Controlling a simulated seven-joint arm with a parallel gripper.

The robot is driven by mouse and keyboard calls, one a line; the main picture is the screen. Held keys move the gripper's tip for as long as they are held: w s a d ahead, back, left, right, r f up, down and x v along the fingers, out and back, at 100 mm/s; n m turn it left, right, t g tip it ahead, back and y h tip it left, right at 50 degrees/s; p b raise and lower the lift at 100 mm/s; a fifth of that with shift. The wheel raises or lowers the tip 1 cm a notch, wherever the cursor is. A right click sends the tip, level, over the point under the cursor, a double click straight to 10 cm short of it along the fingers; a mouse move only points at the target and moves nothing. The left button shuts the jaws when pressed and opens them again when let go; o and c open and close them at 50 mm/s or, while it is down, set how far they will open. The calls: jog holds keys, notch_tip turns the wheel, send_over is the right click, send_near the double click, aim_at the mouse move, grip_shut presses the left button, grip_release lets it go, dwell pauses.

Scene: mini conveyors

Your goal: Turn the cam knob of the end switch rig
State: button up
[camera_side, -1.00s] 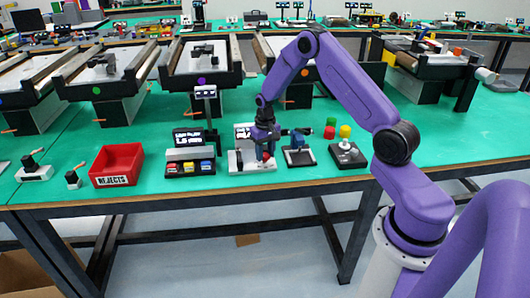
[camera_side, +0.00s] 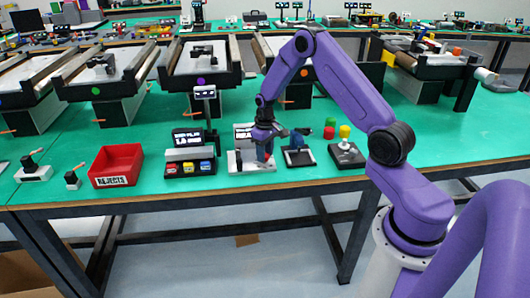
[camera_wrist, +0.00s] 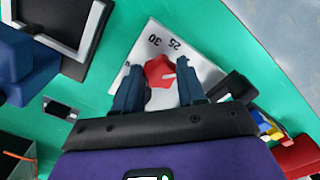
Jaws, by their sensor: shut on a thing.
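The end switch rig (camera_side: 238,167) is a white plate on the bench, below my gripper (camera_side: 264,152) in the side view. In the wrist view the rig's plate (camera_wrist: 147,46) carries a printed scale with 25 and 30 legible. The red cam knob (camera_wrist: 160,68) sits between the two dark blue fingers of my gripper (camera_wrist: 159,77), which are shut on it. The knob has a small pale mark on its right. The fingers hide the knob's sides. In the side view the knob is mostly covered by the fingers.
A red REJECTS bin (camera_side: 116,165) stands left. A dark station with coloured buttons (camera_side: 189,168) is left of the rig. Conveyors (camera_side: 203,70) line the back.

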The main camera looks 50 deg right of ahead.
jog(key=o, duration=1.1)
notch_tip(320, 180, up, 18)
jog(key=shift+f, duration=0.25)
jog(key=s+a+r+n, duration=0.25)
jog(key=s+a, duration=0.35)
jog(key=a, duration=0.4)
jog(key=s+a+r+n, duration=0.1)
jog(key=s+a+n, duration=0.2)
jog(key=s+a, duration=0.5)
jog(key=s+a+n, duration=0.1)
jog(key=s+n, duration=0.1)
jog(key=s, duration=0.5)
jog(key=s+a+n, duration=0.2)
jog(key=s, duration=0.5)
jog(key=s+a+n, duration=0.1)
jog(key=s+n, duration=0.2)
jog(key=s, duration=0.4)
jog(key=shift+a+f, duration=0.25)
jog(key=shift+f, duration=0.05)
